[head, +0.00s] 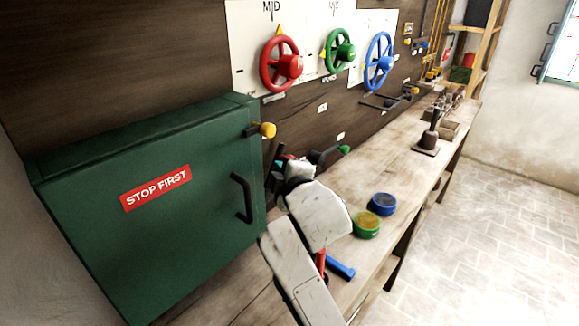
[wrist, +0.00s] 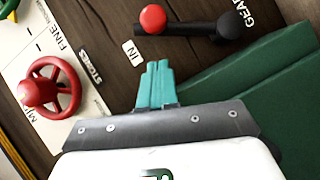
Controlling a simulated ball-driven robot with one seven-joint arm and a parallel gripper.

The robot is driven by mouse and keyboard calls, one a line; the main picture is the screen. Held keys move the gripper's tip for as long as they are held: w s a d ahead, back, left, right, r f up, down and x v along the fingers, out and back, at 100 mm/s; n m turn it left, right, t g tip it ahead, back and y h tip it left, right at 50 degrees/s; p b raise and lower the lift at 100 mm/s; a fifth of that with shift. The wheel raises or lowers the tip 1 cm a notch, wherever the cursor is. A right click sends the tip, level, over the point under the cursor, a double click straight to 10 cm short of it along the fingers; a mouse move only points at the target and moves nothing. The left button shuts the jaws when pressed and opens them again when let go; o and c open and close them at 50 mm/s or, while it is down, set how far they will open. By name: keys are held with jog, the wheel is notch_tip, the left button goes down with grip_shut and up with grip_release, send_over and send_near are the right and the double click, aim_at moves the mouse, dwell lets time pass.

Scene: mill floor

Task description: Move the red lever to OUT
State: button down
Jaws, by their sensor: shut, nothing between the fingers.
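The red lever shows in the wrist view as a red ball knob (wrist: 152,18) on a black arm (wrist: 190,28) that runs right to a round black pivot (wrist: 230,28). A white IN plate (wrist: 131,53) is close to the knob. No OUT plate is readable. My gripper (wrist: 158,64) has its teal fingers shut and empty, apart from the knob and below it in the wrist view. In the head view my gripper (head: 279,171) is in front of the wall panel beside the green cabinet, and my wrist hides most of the lever.
The green STOP FIRST cabinet (head: 95,190) stands close on the left, with a black handle (head: 242,198). A green-knobbed lever (head: 344,149) sticks out to the right. Red (head: 281,64), green and blue wheels are above. A green tin (head: 366,222) and blue tin (head: 383,203) stand on the bench.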

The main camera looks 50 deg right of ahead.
jog(key=shift+w+d+f, duration=0.15)
jog(key=shift+d+f, duration=0.1)
jog(key=shift+d, duration=0.35)
jog(key=shift+w+d+f, duration=0.15)
jog(key=shift+d+f, duration=0.05)
jog(key=shift+d, duration=0.35)
jog(key=shift+w+d+f, duration=0.15)
jog(key=shift+d+f, duration=0.1)
jog(key=shift+d, duration=0.35)
jog(key=shift+d+p, duration=0.1)
jog(key=shift+p, duration=0.2)
